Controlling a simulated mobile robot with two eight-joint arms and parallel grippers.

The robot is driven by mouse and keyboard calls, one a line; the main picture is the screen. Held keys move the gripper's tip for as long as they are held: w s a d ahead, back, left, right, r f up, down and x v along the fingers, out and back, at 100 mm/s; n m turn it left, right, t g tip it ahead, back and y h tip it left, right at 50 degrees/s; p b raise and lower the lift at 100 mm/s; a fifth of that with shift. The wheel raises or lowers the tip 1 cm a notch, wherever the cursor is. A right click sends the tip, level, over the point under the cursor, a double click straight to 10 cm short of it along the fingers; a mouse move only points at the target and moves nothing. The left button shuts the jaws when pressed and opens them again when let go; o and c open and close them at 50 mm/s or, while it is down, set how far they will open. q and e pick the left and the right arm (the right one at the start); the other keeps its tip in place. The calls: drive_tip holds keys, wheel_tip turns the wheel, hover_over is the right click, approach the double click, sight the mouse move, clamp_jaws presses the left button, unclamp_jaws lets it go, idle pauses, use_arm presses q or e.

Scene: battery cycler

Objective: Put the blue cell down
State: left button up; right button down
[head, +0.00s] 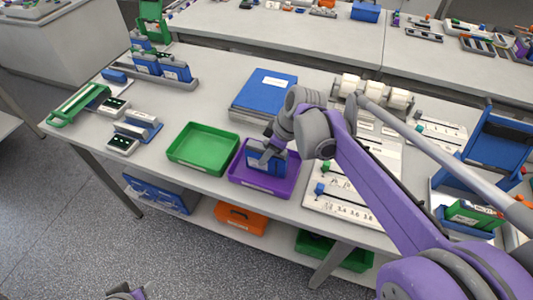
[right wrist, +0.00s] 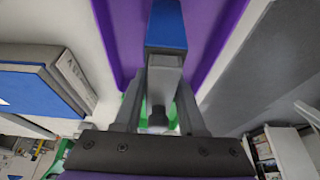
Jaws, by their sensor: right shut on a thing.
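The blue cell (head: 264,155) is upright in my right gripper (head: 273,146), inside the outline of the purple tray (head: 262,188). The gripper is shut on the cell's upper part. In the right wrist view the blue cell (right wrist: 166,28) sits between the fingers (right wrist: 160,95), with the purple tray (right wrist: 215,50) around and below it. I cannot tell whether the cell's underside touches the tray floor. A small purple and dark part of my left arm (head: 126,292) shows at the bottom edge of the head view; its jaws cannot be made out.
A green tray (head: 203,149) stands just left of the purple tray. A blue-topped box (head: 264,91) lies behind it. A white board with sliders (head: 345,205) is to the right. Blue cells stand in a rack (head: 165,76) at the back left.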

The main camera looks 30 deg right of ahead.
drive_tip(key=shift+f, duration=0.15)
drive_tip(key=shift+c, duration=2.4)
unclamp_jaws()
drive_tip(key=shift+r, duration=0.2)
drive_tip(key=p+v, duration=0.1)
drive_tip(key=v, duration=1)
drive_tip(key=shift+s+r, duration=0.15)
drive_tip(key=shift+r, duration=0.2)
drive_tip(key=shift+s+f, duration=0.1)
